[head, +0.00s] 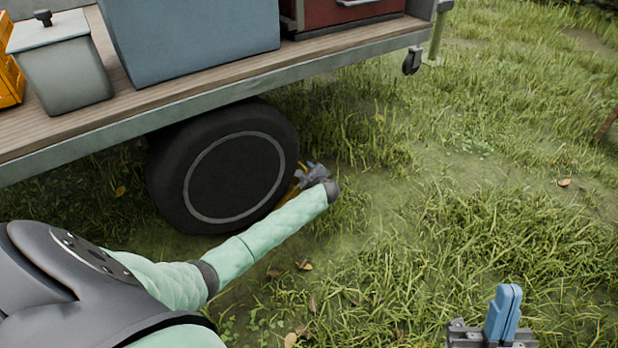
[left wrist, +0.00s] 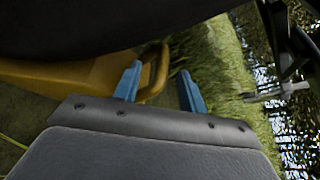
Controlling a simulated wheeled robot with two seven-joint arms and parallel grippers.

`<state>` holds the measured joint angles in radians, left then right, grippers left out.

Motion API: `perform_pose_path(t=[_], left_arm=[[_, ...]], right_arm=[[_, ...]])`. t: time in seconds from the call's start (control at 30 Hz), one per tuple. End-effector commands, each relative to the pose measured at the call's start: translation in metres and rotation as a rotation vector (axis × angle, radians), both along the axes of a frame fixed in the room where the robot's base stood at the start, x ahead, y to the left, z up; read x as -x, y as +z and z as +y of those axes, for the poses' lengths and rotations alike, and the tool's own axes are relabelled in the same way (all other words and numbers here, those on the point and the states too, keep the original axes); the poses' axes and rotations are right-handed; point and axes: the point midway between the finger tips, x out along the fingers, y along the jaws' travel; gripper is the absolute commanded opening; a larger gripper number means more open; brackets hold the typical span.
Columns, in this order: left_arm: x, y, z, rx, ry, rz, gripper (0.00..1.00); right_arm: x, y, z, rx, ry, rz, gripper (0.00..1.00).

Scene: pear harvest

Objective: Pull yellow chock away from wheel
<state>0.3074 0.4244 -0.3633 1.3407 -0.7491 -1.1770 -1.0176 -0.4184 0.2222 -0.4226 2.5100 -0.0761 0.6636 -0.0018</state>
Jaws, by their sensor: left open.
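The yellow chock (left wrist: 75,76) lies on the ground against the dark wheel (head: 228,172). In the head view only slivers of the chock (head: 293,188) show behind my left arm and hand. In the left wrist view its loop handle stands between the two blue fingers of my left gripper (left wrist: 160,88). The fingers are apart, and the handle is closer to the left finger. I cannot tell if they touch. My left gripper (head: 315,170) is low beside the wheel. My right gripper (head: 503,313) is far from the chock, its blue fingers together with nothing between them.
The trailer bed (head: 250,85) overhangs the wheel and carries a grey bin (head: 60,75), a large blue-grey box (head: 195,40) and a red box (head: 340,12). A jockey wheel (head: 412,61) hangs at its far corner. Open grass lies to the right.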

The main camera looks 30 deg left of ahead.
Motion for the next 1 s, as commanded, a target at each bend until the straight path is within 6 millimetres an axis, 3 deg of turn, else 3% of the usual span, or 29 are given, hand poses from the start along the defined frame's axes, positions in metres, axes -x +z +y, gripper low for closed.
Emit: perform_pose_path(t=[0.2, 0.57, 0.6, 0.8, 1.0], left_arm=[[-0.008, -0.005, 0.012, 0.0, 0.002, -0.001, 0.41], [-0.01, -0.005, 0.014, 0.001, 0.001, 0.0, 0.41], [-0.01, -0.005, 0.014, 0.001, 0.001, 0.0, 0.4], [-0.009, -0.005, 0.014, 0.0, 0.001, 0.001, 0.0], [-0.009, -0.005, 0.014, 0.001, 0.001, 0.0, 0.0]], right_arm=[[-0.012, -0.008, -0.001, 0.036, 0.011, 0.016, 0.0], [-0.014, -0.007, -0.001, 0.042, 0.012, 0.019, 0.0], [-0.014, -0.007, -0.001, 0.042, 0.012, 0.019, 0.0], [-0.014, -0.007, -0.001, 0.042, 0.012, 0.018, 0.0], [-0.014, -0.007, -0.001, 0.043, 0.011, 0.019, 0.0]])
